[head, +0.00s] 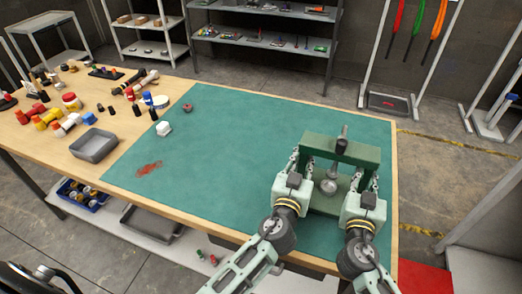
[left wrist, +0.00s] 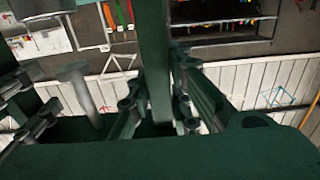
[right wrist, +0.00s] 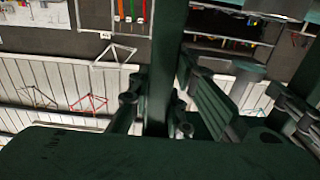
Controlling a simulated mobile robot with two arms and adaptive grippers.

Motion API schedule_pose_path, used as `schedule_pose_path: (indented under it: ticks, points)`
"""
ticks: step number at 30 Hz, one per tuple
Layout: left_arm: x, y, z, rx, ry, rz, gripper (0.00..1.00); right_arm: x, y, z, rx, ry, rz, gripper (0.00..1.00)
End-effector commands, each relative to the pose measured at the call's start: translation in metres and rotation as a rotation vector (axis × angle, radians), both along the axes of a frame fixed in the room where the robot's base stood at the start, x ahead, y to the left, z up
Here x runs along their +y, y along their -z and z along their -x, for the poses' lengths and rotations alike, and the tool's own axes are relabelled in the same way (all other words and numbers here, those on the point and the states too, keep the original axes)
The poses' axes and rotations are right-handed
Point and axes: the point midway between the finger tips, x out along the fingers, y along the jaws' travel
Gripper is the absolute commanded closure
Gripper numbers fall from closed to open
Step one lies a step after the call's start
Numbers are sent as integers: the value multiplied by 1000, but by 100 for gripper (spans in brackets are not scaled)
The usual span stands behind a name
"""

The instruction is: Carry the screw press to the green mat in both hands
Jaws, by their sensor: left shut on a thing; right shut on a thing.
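The dark green screw press (head: 343,149) has a crossbeam, two posts and a grey screw. It is over the right end of the green mat (head: 230,150); I cannot tell whether its base touches the mat. My left gripper (head: 301,166) is shut on the press's left post, which stands between its fingers in the left wrist view (left wrist: 155,60). My right gripper (head: 369,181) is shut on the right post, also seen between the fingers in the right wrist view (right wrist: 163,55). The press looks roughly upright. My grippers hide part of its base.
On the mat, a white block (head: 163,129), a small reddish ring (head: 187,107) and a red smear (head: 149,168) lie far to the left. A grey tray (head: 93,145) and several coloured parts are on the bare wood. The mat's middle is clear.

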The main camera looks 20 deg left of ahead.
Motion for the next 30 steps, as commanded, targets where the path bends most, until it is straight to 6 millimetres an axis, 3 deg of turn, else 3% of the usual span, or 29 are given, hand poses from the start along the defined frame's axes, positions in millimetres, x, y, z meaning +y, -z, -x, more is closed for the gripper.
schedule_pose_path:
  ticks: [1, 5, 6, 12, 23, 30]
  points:
    - [0, -6, -2, -19, 0, 1, 100, -1, -6, -2, -18, 2, -1, 100]
    - [0, 0, -2, -19, 0, 1, 100, -1, 0, -2, -18, 2, -1, 100]
    - [1, 8, 0, 0, -3, 0, 80, -1, 8, 0, 0, 3, 1, 80]
    - [1, 8, 0, 0, -1, 0, 63, -1, 8, 0, 0, 2, 1, 63]
    - [0, 9, 4, 2, 0, 1, 63, 0, 8, 0, 0, 1, 0, 63]
    - [0, 10, 44, 4, 0, 2, 63, 0, 8, 0, 0, 0, 0, 63]
